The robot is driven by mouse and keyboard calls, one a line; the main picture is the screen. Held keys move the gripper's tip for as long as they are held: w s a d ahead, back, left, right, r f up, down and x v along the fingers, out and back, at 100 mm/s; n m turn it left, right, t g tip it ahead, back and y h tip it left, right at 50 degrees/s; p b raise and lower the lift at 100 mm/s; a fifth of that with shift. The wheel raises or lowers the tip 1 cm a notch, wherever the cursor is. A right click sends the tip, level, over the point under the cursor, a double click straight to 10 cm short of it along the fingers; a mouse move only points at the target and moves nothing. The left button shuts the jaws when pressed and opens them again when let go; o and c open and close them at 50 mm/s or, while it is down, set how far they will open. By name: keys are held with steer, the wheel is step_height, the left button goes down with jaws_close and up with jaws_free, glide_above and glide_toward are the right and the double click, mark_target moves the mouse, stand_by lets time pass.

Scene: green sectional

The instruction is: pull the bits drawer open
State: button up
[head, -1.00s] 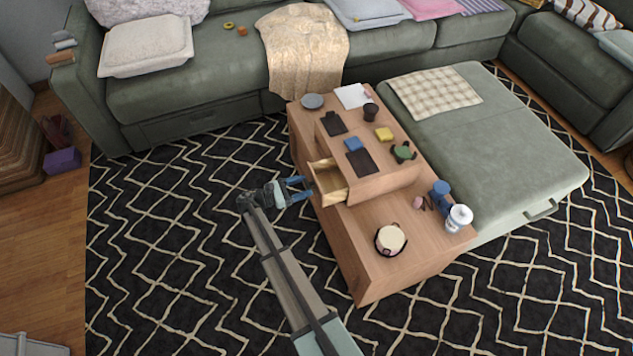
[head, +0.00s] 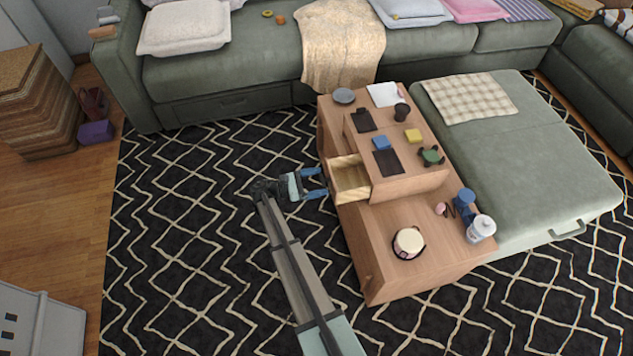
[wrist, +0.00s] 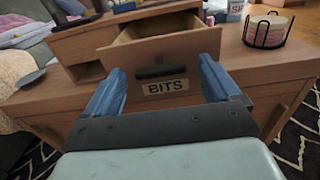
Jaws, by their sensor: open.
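The bits drawer (head: 350,180) is a light wooden drawer in the small wooden box (head: 415,182) on the coffee table. It stands partly pulled out, with its inside showing. In the wrist view its front (wrist: 190,48) carries a "BITS" label (wrist: 165,87) and a dark handle (wrist: 162,71). My gripper (head: 324,182) is at the drawer's front. Its two blue fingers are open, one on each side of the handle and label in the wrist view (wrist: 162,70), with gaps between. Whether a fingertip touches the drawer front, I cannot tell.
The coffee table (head: 385,275) holds a round cream item in a dark wire holder (head: 408,243), a white jar (head: 481,228) and a blue item (head: 465,200). A green ottoman (head: 530,165) stands to the right.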

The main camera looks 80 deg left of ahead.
steer(key=s, duration=1.4)
steer(key=shift+w, duration=0.1)
stand_by(0.3)
